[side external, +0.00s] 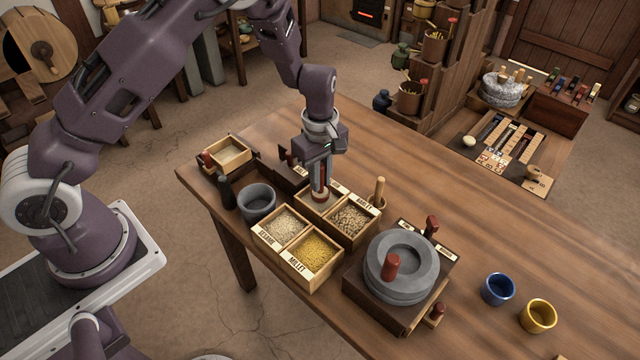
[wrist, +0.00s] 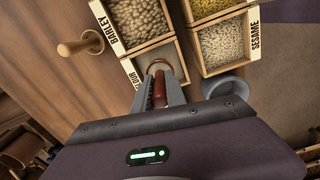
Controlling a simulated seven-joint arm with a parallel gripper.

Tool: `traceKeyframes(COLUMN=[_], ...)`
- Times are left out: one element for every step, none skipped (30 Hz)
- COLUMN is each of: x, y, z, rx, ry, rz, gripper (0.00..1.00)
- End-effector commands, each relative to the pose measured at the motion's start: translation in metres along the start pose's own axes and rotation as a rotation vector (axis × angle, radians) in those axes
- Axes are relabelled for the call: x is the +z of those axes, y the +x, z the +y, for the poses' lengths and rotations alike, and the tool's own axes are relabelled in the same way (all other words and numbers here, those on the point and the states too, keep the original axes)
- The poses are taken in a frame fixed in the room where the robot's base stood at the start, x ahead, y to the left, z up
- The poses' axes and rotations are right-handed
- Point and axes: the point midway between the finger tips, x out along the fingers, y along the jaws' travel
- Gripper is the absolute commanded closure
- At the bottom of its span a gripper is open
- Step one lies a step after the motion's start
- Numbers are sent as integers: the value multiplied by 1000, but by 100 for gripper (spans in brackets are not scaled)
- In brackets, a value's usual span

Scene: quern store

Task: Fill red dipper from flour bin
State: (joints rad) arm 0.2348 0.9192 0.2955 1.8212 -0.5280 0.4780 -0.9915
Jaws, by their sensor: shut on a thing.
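My gripper (side external: 319,180) points down over the flour bin (side external: 306,205) and is shut on the red handle of the dipper (side external: 320,193). In the wrist view the two fingers (wrist: 160,88) clasp the red dipper (wrist: 159,90) from either side. Its round cup end lies within the flour bin (wrist: 132,72), low at the pale flour; how much flour it holds cannot be told. The bin's FLOUR label is partly visible in the wrist view. The gripper hides part of the bin in the side view.
Bins of barley (side external: 352,220), sesame (side external: 284,227) and millet (side external: 316,252) adjoin the flour bin. A grey bowl (side external: 257,202) stands left, a stone quern (side external: 402,268) right, a wooden peg (side external: 379,191) behind the barley. Blue (side external: 498,289) and yellow cups (side external: 538,315) stand farther right.

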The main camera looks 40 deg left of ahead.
Motion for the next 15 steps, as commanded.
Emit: traceKeyframes(x=[0,0,0,0,0,0,0,0,0,0,0,0,0,0,0], y=[-4,-7,-11,-14,-16,-20,-23,-26,-29,-32,-34,-37,-39,-40,-41], z=[0,0,0,0,0,0,0,0,0,0,0,0,0,0,0], rx=[1,1,2,1,1,1,1,1,1,1,1,0,0,0,0], ry=[1,1,1,1,1,1,1,0,0,0,0,0,0,0,0], rz=[1,1,1,1,0,0,1,0,0,1,1,0,0,0,0], gripper=[100,100,100,100,100,100,100,100,100,100,100,100,100,100,100])
